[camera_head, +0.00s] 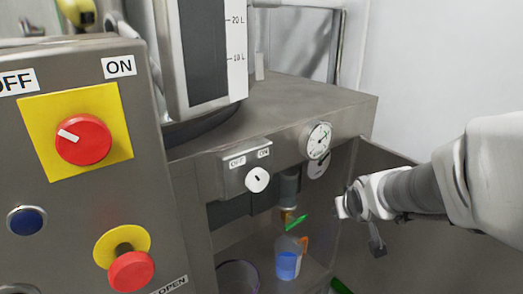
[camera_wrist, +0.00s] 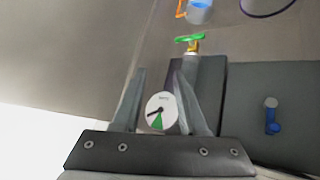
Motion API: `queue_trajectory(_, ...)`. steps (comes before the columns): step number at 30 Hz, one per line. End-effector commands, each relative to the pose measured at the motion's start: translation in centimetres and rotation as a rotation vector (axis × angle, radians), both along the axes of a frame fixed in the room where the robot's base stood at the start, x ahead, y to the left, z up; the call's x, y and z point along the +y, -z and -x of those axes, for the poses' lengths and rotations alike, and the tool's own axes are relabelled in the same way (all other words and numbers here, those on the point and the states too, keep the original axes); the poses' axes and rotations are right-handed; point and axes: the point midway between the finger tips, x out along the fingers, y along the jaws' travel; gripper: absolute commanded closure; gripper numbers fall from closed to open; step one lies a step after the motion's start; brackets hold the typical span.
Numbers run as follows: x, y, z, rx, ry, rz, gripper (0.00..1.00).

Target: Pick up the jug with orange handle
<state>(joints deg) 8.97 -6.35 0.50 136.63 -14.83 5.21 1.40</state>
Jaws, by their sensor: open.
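The jug with the orange handle (camera_head: 287,264) is clear and has blue in it. It stands on the lower shelf of the steel cabinet, under a tap with a green lever. In the wrist view the jug (camera_wrist: 200,12) is at the top edge, partly cut off, with its orange handle at its left. My gripper (camera_wrist: 160,74) is open and empty, its two fingers apart with a dial gauge seen between them. In the head view my gripper (camera_head: 343,206) is to the right of the jug and higher, not touching it.
The green-levered tap (camera_head: 296,221) is above the jug. A clear round container (camera_head: 238,278) stands to the jug's left. A gauge (camera_head: 319,140) and a white knob (camera_head: 257,179) are on the cabinet front. A control panel (camera_head: 85,210) with red knobs fills the left.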

Motion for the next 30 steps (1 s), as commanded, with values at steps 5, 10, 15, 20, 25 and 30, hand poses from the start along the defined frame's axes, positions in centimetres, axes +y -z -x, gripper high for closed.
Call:
queue_trajectory(5, -1.3, 7.6, -4.5, -0.064, -0.051, 0.007, 0.58)
queue_trajectory(10, -1.9, 14.2, -7.7, -0.136, -0.112, -0.012, 0.58)
queue_trajectory(15, -2.0, 21.1, -9.9, -0.21, -0.172, -0.057, 0.58)
queue_trajectory(20, -1.6, 27.4, -10.8, -0.285, -0.22, -0.123, 0.58)
queue_trajectory(25, -1.1, 31.9, -10.9, -0.352, -0.253, -0.191, 0.58)
queue_trajectory(30, -0.9, 33.5, -10.8, -0.386, -0.265, -0.224, 0.58)
